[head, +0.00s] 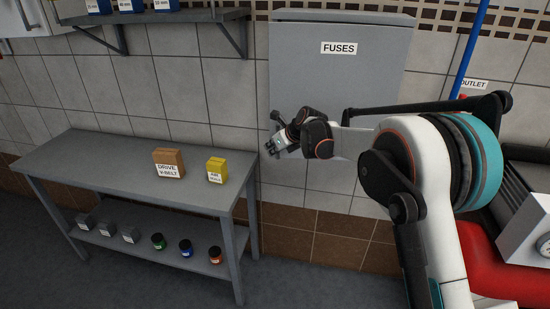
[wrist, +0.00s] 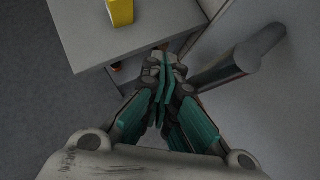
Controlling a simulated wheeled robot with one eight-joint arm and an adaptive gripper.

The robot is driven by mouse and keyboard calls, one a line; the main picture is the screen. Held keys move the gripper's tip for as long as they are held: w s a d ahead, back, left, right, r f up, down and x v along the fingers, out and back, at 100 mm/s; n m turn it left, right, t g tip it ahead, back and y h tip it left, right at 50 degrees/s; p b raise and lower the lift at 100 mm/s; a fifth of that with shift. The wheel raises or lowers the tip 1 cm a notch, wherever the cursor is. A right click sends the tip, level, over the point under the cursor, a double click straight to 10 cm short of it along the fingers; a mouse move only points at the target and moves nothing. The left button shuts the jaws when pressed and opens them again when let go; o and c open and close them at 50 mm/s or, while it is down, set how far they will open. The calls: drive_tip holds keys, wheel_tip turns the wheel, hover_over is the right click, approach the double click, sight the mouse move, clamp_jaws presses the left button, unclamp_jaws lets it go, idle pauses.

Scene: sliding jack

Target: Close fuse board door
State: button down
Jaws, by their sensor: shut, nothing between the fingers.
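The grey fuse board door (head: 335,80), labelled "FUSES", is on the tiled wall in the head view. It looks nearly flush with its box; I cannot tell whether a small gap is left. My gripper (head: 271,150) is at the door's lower left edge, just below the dark door handle (head: 276,117). In the wrist view my gripper (wrist: 166,72) is shut and empty. The round handle (wrist: 240,65) sticks out close to the right of the fingers, with the pale grey door (wrist: 285,90) behind it. My arm hides the door's lower right part.
A grey table (head: 115,150) stands to the left with a brown V-belt box (head: 168,163) and a yellow box (head: 217,170). It also shows in the wrist view (wrist: 85,45). A wall shelf (head: 150,17) is at upper left. Red equipment (head: 490,245) is at right.

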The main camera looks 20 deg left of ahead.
drive_tip(key=shift+w+a, duration=0.25)
drive_tip(key=shift+w, duration=0.5)
drive_tip(key=shift+w+a, duration=0.25)
drive_tip(key=shift+w, duration=0.55)
drive_tip(key=shift+w+a, duration=0.25)
drive_tip(key=shift+w, duration=0.5)
